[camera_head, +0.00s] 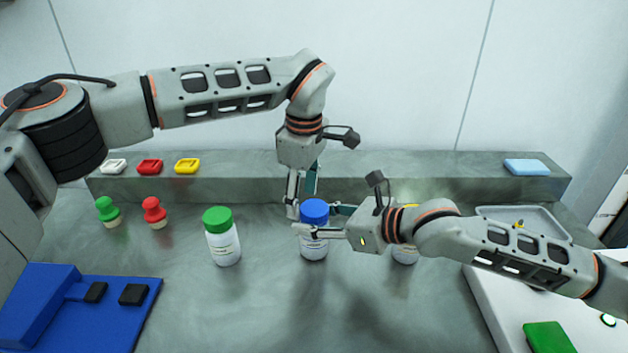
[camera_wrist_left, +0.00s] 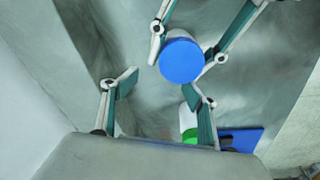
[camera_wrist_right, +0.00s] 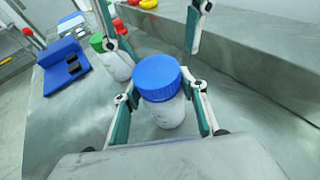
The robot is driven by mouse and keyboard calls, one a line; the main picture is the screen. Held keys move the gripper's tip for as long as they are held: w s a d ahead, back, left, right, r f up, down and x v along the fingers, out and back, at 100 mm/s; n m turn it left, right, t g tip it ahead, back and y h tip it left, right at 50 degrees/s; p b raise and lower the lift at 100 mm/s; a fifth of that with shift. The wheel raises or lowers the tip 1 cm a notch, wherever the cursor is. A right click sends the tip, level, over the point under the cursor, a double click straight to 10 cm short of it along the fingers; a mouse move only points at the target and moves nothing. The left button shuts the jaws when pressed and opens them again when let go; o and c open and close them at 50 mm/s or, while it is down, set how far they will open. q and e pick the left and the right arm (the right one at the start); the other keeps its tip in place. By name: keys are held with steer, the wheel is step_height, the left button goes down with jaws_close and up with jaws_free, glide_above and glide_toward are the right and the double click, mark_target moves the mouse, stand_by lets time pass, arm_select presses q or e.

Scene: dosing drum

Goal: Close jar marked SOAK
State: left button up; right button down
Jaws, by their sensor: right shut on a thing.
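A white jar (camera_head: 314,248) with a blue lid (camera_head: 314,211) stands upright on the grey worktop; the lid sits on its top. Its label is too small to read. My right gripper (camera_head: 317,221) is shut on this jar from the right, one finger on each side, as the right wrist view (camera_wrist_right: 162,112) shows. My left gripper (camera_head: 301,200) points down just behind and above the blue lid. Its fingers are apart and empty in the left wrist view (camera_wrist_left: 161,98). The blue lid (camera_wrist_left: 181,60) lies beyond them, not between them.
A green-lidded jar (camera_head: 222,244) stands to the left; a yellow-lidded jar (camera_head: 404,255) is partly hidden behind my right arm. Green (camera_head: 108,212) and red (camera_head: 154,212) knobbed items stand farther left. A raised ledge (camera_head: 400,180) runs behind. A blue tray (camera_head: 60,320) lies front left.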

arm_select(q)
steer(key=r+n, duration=0.2)
steer(key=n, duration=0.9)
steer(key=r+n, duration=0.1)
steer(key=n, duration=1.1)
steer(key=s+r+n, duration=0.1)
steer(key=r+n, duration=0.1)
steer(key=n, duration=0.9)
steer(key=shift+d+r, duration=0.35)
steer(key=shift+d, duration=0.05)
steer(key=n, duration=0.4)
steer(key=shift+s+d+r, duration=0.2)
steer(key=shift+s+r, duration=0.1)
steer(key=shift+s, duration=0.05)
steer(key=n, duration=0.3)
steer(key=s+n, duration=0.1)
steer(key=n, duration=0.1)
steer(key=shift+d+r+g, duration=0.3)
steer(key=shift+r+g, duration=0.1)
steer(key=n, duration=0.4)
steer(key=s+r+n, duration=0.1)
steer(key=n, duration=0.1)
steer(key=shift+d+n, duration=0.3)
